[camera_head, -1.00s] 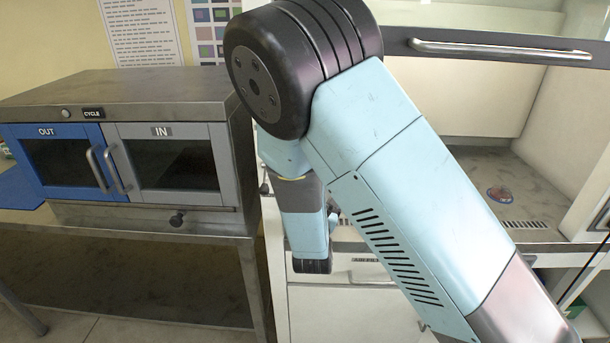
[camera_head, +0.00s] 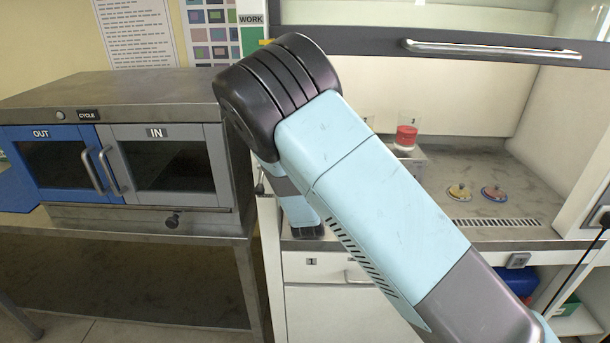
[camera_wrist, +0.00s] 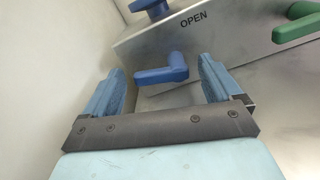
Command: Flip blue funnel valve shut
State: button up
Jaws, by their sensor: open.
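In the wrist view the blue valve handle (camera_wrist: 162,73) juts from the face of a metal block, its bar lying roughly level with a rounded end on the right. My gripper (camera_wrist: 160,66) is open, with one pale blue finger on each side of the handle. The handle appears between the fingertips; I cannot tell whether either finger touches it. A blue part (camera_wrist: 150,7) stands on top of the block above the handle, cut off by the frame edge; it may be the funnel's base. In the head view my arm hides the gripper and the valve.
The metal block (camera_wrist: 235,50) bears the word OPEN. A green handle (camera_wrist: 297,27) is at its right. In the head view, a red-filled beaker (camera_head: 406,137) and two small coloured discs (camera_head: 459,192) (camera_head: 494,193) are in the hood. The incubator's IN door (camera_head: 165,170) is shut.

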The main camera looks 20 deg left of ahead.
jog(key=shift+x, duration=0.8)
jog(key=c, duration=1)
jog(key=shift+o, duration=0.2)
jog(key=shift+f+n, duration=0.25)
jog(key=shift+n, duration=1.25)
jog(key=shift+a, duration=0.1)
jog(key=o, duration=1)
jog(key=shift+c, duration=0.2)
